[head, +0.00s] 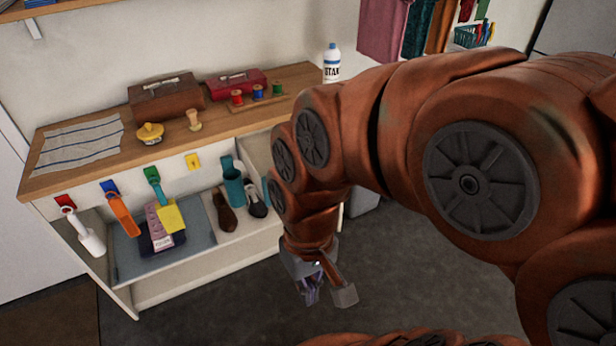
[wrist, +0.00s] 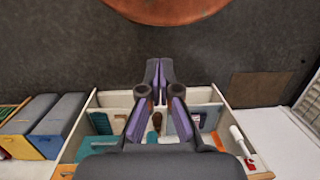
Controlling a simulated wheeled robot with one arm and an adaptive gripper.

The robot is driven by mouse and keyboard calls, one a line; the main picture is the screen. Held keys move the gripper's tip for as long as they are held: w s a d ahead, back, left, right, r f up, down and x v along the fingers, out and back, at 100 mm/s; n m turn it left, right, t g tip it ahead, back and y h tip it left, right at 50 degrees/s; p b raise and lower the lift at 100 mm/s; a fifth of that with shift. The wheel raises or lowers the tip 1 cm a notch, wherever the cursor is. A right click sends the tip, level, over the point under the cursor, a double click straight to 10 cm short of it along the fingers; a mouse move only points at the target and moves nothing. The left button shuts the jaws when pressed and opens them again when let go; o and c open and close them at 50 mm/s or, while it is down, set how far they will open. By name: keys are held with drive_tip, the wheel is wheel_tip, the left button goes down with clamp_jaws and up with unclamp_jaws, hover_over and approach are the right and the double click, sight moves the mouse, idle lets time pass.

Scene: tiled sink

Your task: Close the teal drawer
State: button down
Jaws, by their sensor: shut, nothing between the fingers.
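A narrow teal strip (head: 266,191), apparently the front of the teal drawer, shows beside my arm at the right part of the wooden-topped bench. A pale open box-like space (head: 257,155) lies behind it, so the drawer looks pulled out. My arm hides most of it, and I cannot tell how far it is out. My gripper (head: 314,288) is shut and empty, pointing down over the floor in front of the bench.
The grey floor (head: 215,305) in front is clear.

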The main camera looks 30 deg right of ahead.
drive_tip(key=w+d+f+m+t+y+b, duration=0.2)
drive_tip(key=w+d+f+m+t+b, duration=0.15)
drive_tip(key=w+b, duration=0.45)
drive_tip(key=w+d+f+m+t+y+b, duration=0.2)
drive_tip(key=w+f+m+t+b, duration=0.25)
drive_tip(key=w, duration=0.65)
drive_tip(key=w+d+f+m+t+h+b, duration=0.25)
drive_tip(key=d+m+b, duration=0.2)
drive_tip(key=d, duration=0.85)
drive_tip(key=w+d+f+m+t+h+b, duration=0.1)
drive_tip(key=d+f+m+t+h+b, duration=0.35)
drive_tip(key=d, duration=0.85)
drive_tip(key=w+f+m+g+y, duration=0.1)
drive_tip(key=w+f, duration=0.2)
drive_tip(key=w, duration=0.9)
drive_tip(key=shift+w+d+g, duration=0.25)
drive_tip(key=shift+w+g, duration=0.05)
drive_tip(key=shift+w, duration=0.05)
drive_tip(key=shift+w, duration=0.1)
